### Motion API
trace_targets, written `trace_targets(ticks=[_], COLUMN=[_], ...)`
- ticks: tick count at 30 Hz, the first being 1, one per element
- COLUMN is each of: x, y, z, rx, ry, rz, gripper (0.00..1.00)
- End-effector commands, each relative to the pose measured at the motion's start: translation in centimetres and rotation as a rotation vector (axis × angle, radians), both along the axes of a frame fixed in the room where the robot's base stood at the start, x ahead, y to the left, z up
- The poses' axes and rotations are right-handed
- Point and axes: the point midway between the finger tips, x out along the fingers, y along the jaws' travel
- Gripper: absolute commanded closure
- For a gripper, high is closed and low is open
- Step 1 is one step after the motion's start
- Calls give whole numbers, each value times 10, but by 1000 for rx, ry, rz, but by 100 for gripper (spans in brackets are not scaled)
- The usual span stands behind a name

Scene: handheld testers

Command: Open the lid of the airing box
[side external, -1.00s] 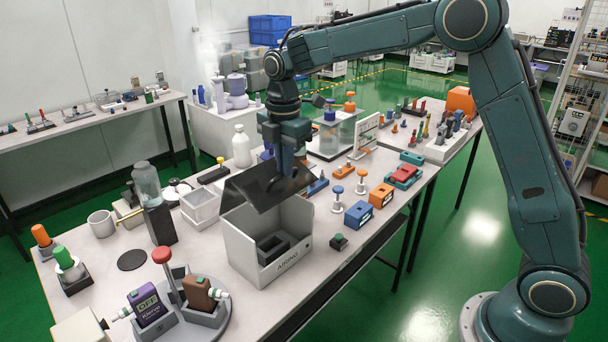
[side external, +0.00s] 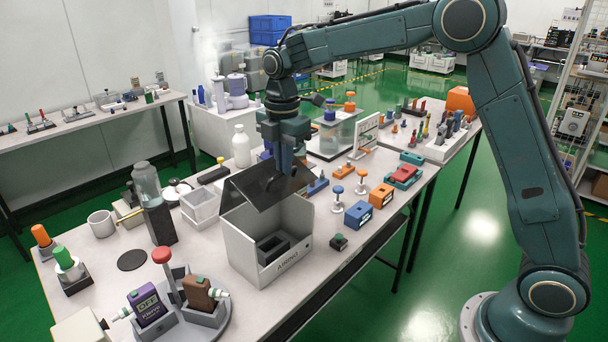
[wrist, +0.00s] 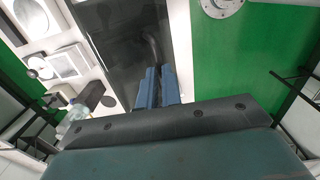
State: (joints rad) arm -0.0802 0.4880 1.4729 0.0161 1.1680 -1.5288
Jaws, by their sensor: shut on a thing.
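The airing box (side external: 243,243) is a light grey box labelled "AIRING" near the middle of the table. Its dark, glossy lid (side external: 250,188) stands tilted open at the rear, and a dark inner tray shows inside the box. My gripper (side external: 285,170) is at the upper right part of the lid, shut on its handle. In the wrist view the two blue fingers (wrist: 157,88) are close together at the end of the curved dark handle (wrist: 152,48) on the lid (wrist: 120,45). The exact contact at the fingertips is partly hidden.
White bins (side external: 199,206) and a black block (side external: 160,224) are to the left. Blue and orange boxes (side external: 381,195) are to the right.

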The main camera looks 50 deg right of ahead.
Motion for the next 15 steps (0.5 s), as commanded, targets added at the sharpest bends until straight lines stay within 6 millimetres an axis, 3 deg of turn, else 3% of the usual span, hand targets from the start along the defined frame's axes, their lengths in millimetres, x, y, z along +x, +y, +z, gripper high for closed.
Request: trace_targets(ticks=[1,9,11,12,13,15], x=[39,39,39,39,39,39], y=[-4,-4,-4,-4,-4,-4], z=[-8,-8,-8,-8,-8,-8], rx=[5,5,5,5,5,5], ry=[-167,-167,-167,-167,-167,-167], rz=[-17,-17,-17,-18,-18,-17], gripper=[100,100,86,53,36,21])
